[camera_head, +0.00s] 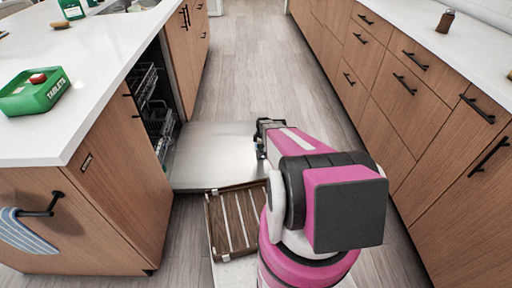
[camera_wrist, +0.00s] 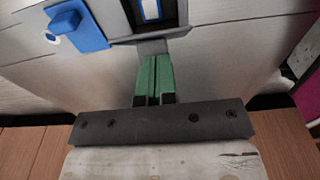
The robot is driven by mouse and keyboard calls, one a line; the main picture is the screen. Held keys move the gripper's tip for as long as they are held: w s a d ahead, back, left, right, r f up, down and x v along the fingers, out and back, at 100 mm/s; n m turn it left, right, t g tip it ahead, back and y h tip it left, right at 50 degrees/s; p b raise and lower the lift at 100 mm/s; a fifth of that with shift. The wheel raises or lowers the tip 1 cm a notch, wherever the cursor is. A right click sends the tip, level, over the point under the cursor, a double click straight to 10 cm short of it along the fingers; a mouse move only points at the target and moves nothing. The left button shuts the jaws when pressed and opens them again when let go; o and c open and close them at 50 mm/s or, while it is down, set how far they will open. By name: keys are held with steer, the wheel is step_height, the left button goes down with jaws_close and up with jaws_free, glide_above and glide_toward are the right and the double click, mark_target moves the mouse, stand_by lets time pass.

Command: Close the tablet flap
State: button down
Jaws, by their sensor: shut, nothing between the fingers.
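The open dishwasher door (camera_head: 215,150) lies flat in front of the cabinet, its metal inner side up. In the wrist view a blue flap (camera_wrist: 78,27) stands out from the door's surface at the upper left, beside a dark-framed compartment (camera_wrist: 125,20) at the top edge. The flap looks open. My gripper (camera_head: 262,152) is over the right part of the door. In the wrist view its green fingers (camera_wrist: 155,60) are together and empty, pointing at the area just below the compartment. The flap is to their left, apart from them. The arm hides part of the door in the head view.
Dishwasher racks (camera_head: 155,105) show inside the cabinet on the left. A green tablets box (camera_head: 35,92) stands on the left counter. A slatted wooden tray (camera_head: 234,220) lies low in front of the door. Drawers (camera_head: 400,90) line the right side; the floor beyond is clear.

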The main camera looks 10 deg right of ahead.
steer(key=d+f+y, duration=0.1)
steer(key=y, duration=0.1)
steer(key=d+f+y, duration=0.1)
steer(key=d+y, duration=0.1)
steer(key=s+d+f+t+y, duration=0.1)
steer(key=y, duration=0.1)
steer(key=shift+d+f+y, duration=0.1)
steer(key=shift+d+y, duration=0.2)
steer(key=shift+d, duration=0.05)
steer(key=shift+d+f, duration=0.3)
steer(key=shift+f, duration=0.1)
steer(key=shift+s, duration=0.1)
steer(key=shift+r, duration=0.1)
